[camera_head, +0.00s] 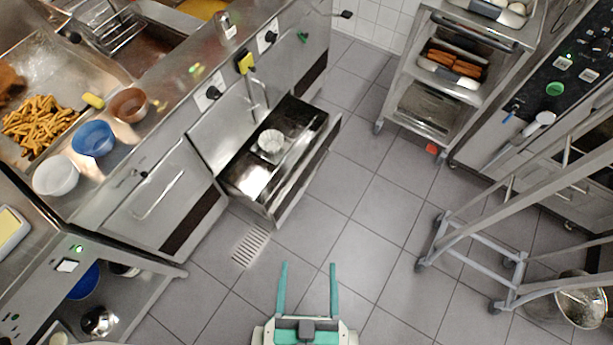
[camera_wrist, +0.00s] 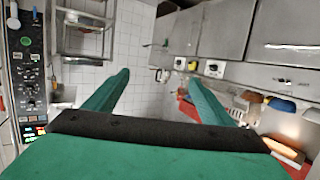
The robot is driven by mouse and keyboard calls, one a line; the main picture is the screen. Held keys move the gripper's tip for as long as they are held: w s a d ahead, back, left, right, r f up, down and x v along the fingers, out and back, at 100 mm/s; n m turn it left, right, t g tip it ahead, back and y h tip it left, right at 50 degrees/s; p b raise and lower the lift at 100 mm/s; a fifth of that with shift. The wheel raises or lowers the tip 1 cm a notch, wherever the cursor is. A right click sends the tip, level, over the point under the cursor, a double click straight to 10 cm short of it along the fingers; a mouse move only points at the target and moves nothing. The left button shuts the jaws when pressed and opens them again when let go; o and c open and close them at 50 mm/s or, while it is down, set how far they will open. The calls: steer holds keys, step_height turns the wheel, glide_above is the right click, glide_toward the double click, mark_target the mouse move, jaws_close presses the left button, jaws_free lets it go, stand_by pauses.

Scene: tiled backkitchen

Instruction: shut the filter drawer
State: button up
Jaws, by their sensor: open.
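The filter drawer (camera_head: 292,188) is a steel drawer pulled out from the lower front of the fryer counter in the head view. It stands open at an angle to the picture, with a round pale object (camera_head: 270,143) inside. My gripper (camera_head: 308,266) is at the bottom middle, with two green fingers spread apart and nothing between them. It is in front of the drawer, apart from it, over the floor. In the wrist view the open green fingers (camera_wrist: 160,90) also show; I cannot make out the drawer there.
A steel rack trolley (camera_head: 432,125) with trays stands at the upper right. A wheeled metal frame (camera_head: 470,240) and a metal bowl (camera_head: 582,300) are at the right. A floor grate (camera_head: 250,246) lies below the drawer. The tiled floor between is clear.

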steer(key=shift+m+g, duration=0.7)
steer(key=shift+g, duration=0.2)
steer(key=w+f, duration=0.1)
steer(key=f, duration=0.3)
steer(key=w+f, duration=0.1)
steer(key=f, duration=0.3)
steer(key=w+f, duration=0.1)
steer(key=f, duration=0.3)
steer(key=shift+w+a, duration=0.2)
steer(key=shift+w, duration=0.2)
jaws_close()
steer(key=m+g+y, duration=0.3)
steer(key=g, duration=0.3)
glide_toward(282, 203)
steer(key=shift+x, duration=2.15)
